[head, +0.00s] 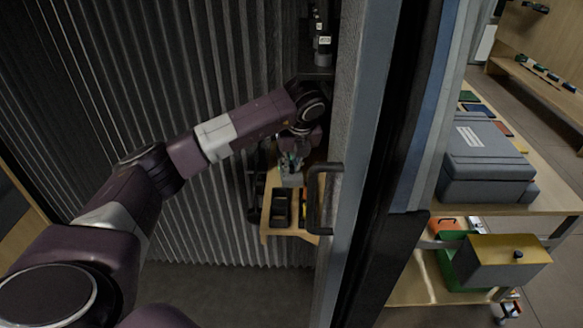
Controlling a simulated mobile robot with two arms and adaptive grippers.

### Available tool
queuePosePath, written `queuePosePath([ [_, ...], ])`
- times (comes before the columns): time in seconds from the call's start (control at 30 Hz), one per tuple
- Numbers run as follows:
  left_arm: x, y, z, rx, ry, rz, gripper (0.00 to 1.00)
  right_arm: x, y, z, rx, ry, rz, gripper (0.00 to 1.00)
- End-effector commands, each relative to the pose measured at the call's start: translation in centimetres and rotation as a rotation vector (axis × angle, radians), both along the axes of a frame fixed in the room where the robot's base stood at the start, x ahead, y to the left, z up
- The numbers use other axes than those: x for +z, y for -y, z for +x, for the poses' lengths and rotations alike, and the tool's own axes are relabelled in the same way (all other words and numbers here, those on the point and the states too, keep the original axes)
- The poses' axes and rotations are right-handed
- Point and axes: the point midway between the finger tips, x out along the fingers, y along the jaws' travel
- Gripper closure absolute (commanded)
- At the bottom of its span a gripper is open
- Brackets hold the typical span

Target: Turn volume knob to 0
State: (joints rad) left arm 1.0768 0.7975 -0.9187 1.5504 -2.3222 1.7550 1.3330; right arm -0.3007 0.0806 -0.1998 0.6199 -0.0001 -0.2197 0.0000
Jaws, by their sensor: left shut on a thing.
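My left arm reaches in from the left to a small wooden shelf (269,231) beside the ribbed wall. My left gripper (291,160) points down there, at the top of a small grey object (292,180). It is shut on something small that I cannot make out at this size. The volume knob cannot be told apart; the gripper and wrist cover that spot. A black boxy device (281,207) stands on the shelf just in front of the grey object. My right gripper is not in view.
A door panel with a dark handle (314,200) stands close to the right of the shelf. Beyond it, a grey case (485,160) lies on a wooden table, with a yellow-lidded grey box (500,265) lower down.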

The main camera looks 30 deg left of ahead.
Motion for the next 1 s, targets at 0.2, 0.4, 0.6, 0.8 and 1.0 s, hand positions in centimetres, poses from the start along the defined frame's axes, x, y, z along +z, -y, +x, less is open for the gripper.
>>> queuePosePath([
  [0.2,-0.03,0.12,0.17,0.168,0.002,0.0,1.0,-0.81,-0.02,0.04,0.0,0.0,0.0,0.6],
  [0.4,-0.01,0.11,0.16,0.279,0.001,-0.001,1.0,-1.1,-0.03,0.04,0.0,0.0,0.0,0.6],
  [0.6,0.01,0.06,0.16,0.341,0.0,0.0,1.0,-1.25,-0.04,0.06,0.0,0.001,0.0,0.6],
  [0.8,0.02,0.07,0.15,0.362,0.0,0.0,1.0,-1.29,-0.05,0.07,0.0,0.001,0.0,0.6],
  [1.0,0.02,0.07,0.14,0.364,0.0,0.0,1.0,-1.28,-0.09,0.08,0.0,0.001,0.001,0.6],
])
